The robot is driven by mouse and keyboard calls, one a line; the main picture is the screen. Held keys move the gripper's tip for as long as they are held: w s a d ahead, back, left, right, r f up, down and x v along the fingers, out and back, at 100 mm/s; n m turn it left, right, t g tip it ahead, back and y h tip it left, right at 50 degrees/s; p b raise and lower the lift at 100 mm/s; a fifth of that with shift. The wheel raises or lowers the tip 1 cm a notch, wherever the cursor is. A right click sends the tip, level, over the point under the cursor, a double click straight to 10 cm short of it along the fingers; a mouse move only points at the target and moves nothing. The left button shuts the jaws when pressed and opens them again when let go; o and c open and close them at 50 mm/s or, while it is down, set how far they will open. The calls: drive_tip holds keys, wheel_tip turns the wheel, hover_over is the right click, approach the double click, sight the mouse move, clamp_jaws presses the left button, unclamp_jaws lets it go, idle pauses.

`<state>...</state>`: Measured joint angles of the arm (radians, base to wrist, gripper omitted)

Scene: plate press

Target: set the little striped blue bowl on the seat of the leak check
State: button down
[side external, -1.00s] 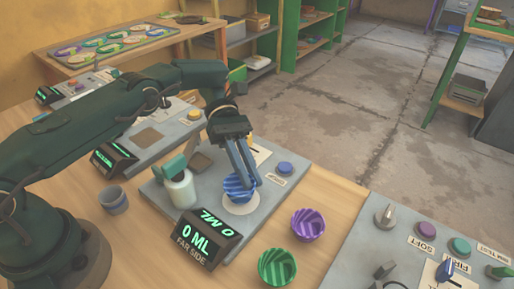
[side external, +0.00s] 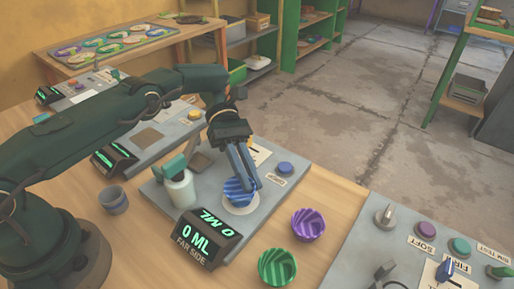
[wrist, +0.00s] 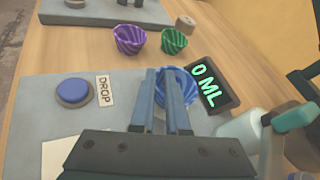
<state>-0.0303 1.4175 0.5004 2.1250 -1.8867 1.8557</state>
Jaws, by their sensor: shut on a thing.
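The little striped blue bowl (side external: 238,192) is upright at the pale round seat (side external: 241,212) of the leak check (side external: 275,203). My gripper (side external: 249,184) is shut on the bowl's rim, with its fingers reaching down from above. The bowl covers most of the seat; I cannot tell whether it rests fully on it. In the wrist view the blue bowl (wrist: 179,84) shows behind and between my fingers (wrist: 168,76), and the seat is hidden there. The leak check's display (side external: 205,238) reads 0 ML.
A purple bowl (side external: 308,224) and a green bowl (side external: 277,267) stand on the table in front. A blue button (side external: 285,168) by a DROP label and a white bottle (side external: 181,190) flank the seat. A grey cup (side external: 114,200) stands left. Another control panel (side external: 400,240) is at right.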

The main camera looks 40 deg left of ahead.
drive_tip(key=c, duration=0.8)
unclamp_jaws()
drive_tip(key=shift+c, duration=0.2)
